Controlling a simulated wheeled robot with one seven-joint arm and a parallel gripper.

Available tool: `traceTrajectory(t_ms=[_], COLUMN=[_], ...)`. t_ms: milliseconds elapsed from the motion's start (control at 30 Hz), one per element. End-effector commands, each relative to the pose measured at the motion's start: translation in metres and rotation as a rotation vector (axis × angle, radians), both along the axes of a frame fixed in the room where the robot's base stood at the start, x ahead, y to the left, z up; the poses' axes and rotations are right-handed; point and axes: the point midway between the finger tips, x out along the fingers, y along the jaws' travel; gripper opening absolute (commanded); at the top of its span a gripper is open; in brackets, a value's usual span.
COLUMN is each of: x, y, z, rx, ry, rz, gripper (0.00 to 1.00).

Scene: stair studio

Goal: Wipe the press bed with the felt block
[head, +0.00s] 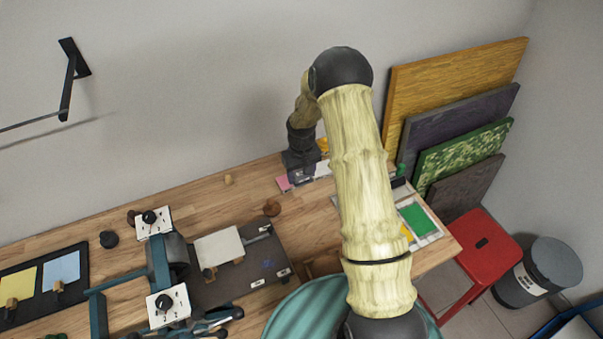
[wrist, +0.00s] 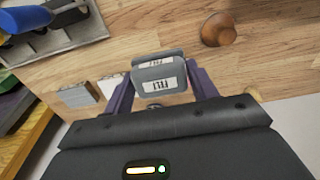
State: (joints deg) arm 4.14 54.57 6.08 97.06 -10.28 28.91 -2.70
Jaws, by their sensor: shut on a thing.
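My gripper (wrist: 163,88) is shut on a grey block with white labels, which I take for the felt block (wrist: 157,70); its purple fingers press on either side. In the head view my gripper (head: 301,172) is over the back of the bench, near the wall. Whether the block touches the bench is unclear. The press bed (head: 235,291) is a dark flat plate to the left and nearer, with a small blue smudge (head: 267,264) on its right part. A pale sheet (head: 219,247) lies toward its back left. My gripper is well apart from the bed.
A round wooden knob (head: 271,208) stands between my gripper and the bed; it also shows in the wrist view (wrist: 218,30). The press frame (head: 159,262) rises at the bed's left. A tray with green and yellow (head: 428,238) is at the right. Boards lean beyond a red stool (head: 482,246).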

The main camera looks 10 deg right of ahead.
Motion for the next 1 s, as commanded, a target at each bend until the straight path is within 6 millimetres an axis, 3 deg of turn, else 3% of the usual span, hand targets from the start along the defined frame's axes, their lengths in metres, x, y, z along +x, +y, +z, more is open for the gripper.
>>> traceTrajectory(t_ms=[167, 400, 500, 1000], x=[-0.003, -0.034, -0.043, -0.044], y=[-0.007, -0.057, -0.068, -0.07], z=[-0.004, -0.024, -0.026, -0.024], rx=[0.0, 0.0, 0.0, 0.0], ry=[0.0, 0.001, 0.001, 0.0], rz=[-0.015, -0.152, -0.19, -0.194], gripper=[0.39, 0.39, 0.39, 0.39])
